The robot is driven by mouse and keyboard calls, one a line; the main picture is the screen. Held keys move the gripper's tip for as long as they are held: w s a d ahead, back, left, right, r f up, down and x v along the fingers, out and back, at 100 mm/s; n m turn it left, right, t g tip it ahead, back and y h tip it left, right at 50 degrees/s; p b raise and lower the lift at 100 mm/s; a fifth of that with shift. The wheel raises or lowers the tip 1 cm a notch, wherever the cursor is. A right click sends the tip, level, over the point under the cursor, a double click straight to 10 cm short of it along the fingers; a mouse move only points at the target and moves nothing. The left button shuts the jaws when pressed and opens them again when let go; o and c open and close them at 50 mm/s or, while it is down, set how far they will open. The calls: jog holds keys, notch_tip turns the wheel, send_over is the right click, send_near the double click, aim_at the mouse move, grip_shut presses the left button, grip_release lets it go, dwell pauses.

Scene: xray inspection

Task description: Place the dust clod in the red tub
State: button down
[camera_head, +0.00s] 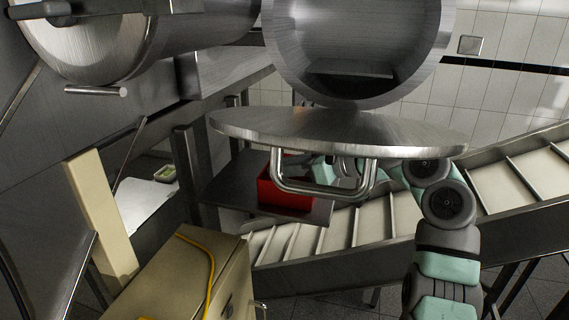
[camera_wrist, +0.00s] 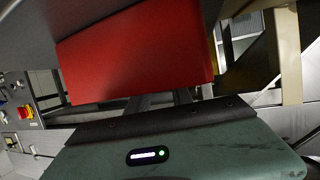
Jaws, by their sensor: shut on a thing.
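The red tub (camera_head: 285,192) stands on a dark metal shelf, partly hidden behind a steel lid's handle. In the wrist view one outer wall of the tub (camera_wrist: 140,52) fills the upper middle. My gripper (camera_wrist: 165,98) is close against the tub. Its dark fingers run up to the edge of the red wall, and the tips are hidden behind it. In the head view my gripper is mostly hidden behind the lid and handle. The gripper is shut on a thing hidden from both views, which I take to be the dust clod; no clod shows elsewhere.
A round steel lid (camera_head: 340,130) with a bar handle (camera_head: 325,190) hangs in front of the tub. A slatted conveyor (camera_head: 370,230) runs behind. A beige cabinet (camera_head: 190,280) with a yellow cable stands at lower left.

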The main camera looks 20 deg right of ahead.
jog(key=shift+f, duration=0.2)
jog(key=shift+f, duration=0.1)
jog(key=shift+d+f+b, duration=0.1)
jog(key=shift+f+b, duration=0.35)
jog(key=shift+f, duration=0.1)
jog(key=c, duration=1.1)
grip_release()
jog(key=shift+w+f, duration=0.1)
jog(key=shift+f, duration=0.1)
jog(key=shift+r, duration=0.3)
jog(key=shift+s+d+r, duration=0.1)
jog(key=shift+s+r, duration=0.1)
jog(key=shift+r, duration=0.1)
jog(key=b+v, duration=0.2)
jog(key=v, duration=0.8)
jog(key=shift+d+r+b, duration=0.1)
jog(key=shift+r+b, duration=0.15)
jog(key=shift+b, duration=0.05)
jog(key=shift+s+d+r, duration=0.35)
jog(key=shift+s, duration=0.25)
